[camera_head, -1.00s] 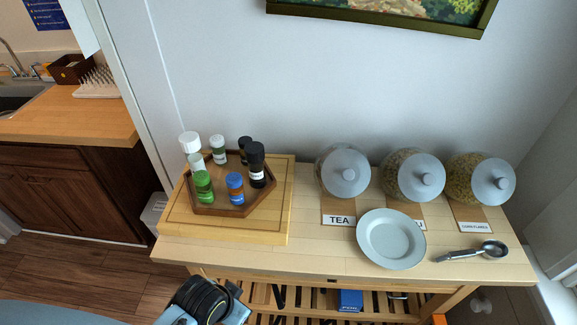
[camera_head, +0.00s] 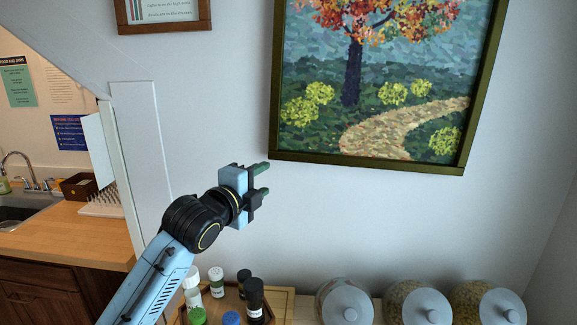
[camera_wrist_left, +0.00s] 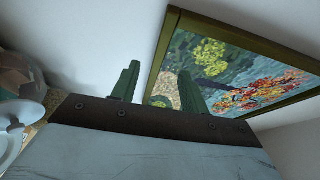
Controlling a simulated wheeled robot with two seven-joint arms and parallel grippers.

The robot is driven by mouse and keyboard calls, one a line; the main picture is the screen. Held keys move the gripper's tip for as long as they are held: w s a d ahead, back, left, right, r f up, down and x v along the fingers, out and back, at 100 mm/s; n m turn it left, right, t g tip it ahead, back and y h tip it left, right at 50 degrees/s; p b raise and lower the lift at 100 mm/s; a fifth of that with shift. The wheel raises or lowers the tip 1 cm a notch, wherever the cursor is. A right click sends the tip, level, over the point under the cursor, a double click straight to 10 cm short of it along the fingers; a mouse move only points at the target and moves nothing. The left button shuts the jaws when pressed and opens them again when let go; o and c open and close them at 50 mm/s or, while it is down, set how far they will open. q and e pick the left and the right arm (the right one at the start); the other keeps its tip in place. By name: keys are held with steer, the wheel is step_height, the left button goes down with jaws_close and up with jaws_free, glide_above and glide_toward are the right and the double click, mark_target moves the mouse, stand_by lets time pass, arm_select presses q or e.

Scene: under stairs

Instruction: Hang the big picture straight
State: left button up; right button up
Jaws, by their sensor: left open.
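The big picture (camera_head: 375,80) hangs on the wall in a dark olive frame and shows an autumn tree and a path. It is slightly tilted, its bottom edge sloping down to the right; its top is out of view. My left gripper (camera_head: 266,180) is open and empty, just left of and below the frame's lower left corner, apart from it as far as I can tell. In the left wrist view the two green fingers (camera_wrist_left: 158,88) stand apart, with the picture (camera_wrist_left: 235,70) beyond them. My right gripper is not in view.
A small framed sign (camera_head: 163,12) hangs at the upper left. Below, a wooden tray (camera_head: 234,300) holds several spice jars, and glass jars (camera_head: 345,302) with grey lids stand to its right. A counter with a sink (camera_head: 18,207) is at the left.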

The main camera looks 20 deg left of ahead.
mark_target(292, 157)
arm_select(q)
steer(key=w+p, duration=0.1)
steer(key=w, duration=0.3)
steer(key=w+d+p, duration=0.1)
steer(key=w, duration=0.4)
steer(key=w+p, duration=0.1)
steer(key=w, duration=0.3)
steer(key=shift+w+d+r, duration=0.15)
steer(key=shift+w+d, duration=0.05)
steer(key=shift+d, duration=0.05)
jaws_close()
